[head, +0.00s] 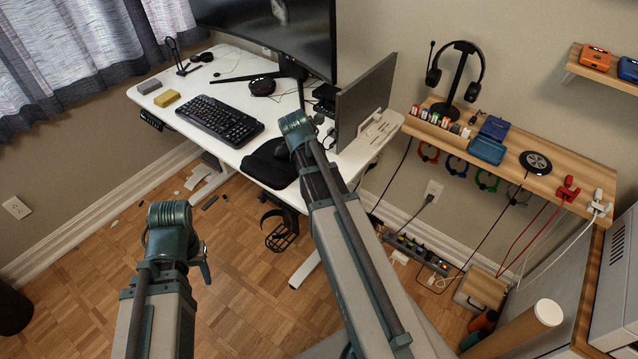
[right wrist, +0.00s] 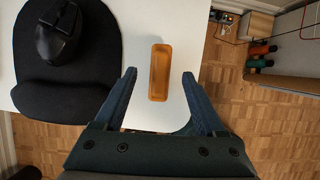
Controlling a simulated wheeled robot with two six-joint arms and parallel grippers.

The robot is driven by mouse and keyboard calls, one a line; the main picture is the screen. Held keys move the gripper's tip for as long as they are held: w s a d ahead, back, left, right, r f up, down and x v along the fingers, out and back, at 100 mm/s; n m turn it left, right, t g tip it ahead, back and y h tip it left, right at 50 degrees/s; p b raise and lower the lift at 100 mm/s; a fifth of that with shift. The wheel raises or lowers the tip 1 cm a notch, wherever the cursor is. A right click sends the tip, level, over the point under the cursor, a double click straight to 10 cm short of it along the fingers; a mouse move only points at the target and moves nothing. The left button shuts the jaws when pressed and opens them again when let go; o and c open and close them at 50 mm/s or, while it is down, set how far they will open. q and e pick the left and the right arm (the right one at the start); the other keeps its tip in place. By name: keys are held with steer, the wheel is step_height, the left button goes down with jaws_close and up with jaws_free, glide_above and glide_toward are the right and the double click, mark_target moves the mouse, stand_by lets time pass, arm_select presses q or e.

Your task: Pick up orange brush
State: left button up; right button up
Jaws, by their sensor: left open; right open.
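The orange brush (right wrist: 159,72) shows in the right wrist view as a long orange block lying on the white desk (right wrist: 150,20), beside the black mouse pad. My right gripper (right wrist: 159,74) is open, one blue finger on each side of the brush in the picture, and holds nothing. In the head view the brush does not show, and my right arm covers that part of the desk and hides the right gripper. My left gripper (head: 204,266) is mostly hidden behind its own arm, low on the left over the floor, away from the desk.
A mouse (right wrist: 58,38) rests on the pad (right wrist: 65,75). The desk also holds a keyboard (head: 220,121), a yellow block (head: 167,98), a grey block (head: 149,86) and monitors (head: 366,100). A wooden shelf (head: 560,178) with a headphone stand is at right. The wood floor (head: 245,290) is mostly clear.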

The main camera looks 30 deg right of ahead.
steer(key=shift+b+x, duration=2.35)
steer(key=shift+x, duration=0.4)
steer(key=shift+r, duration=0.15)
jaws_close()
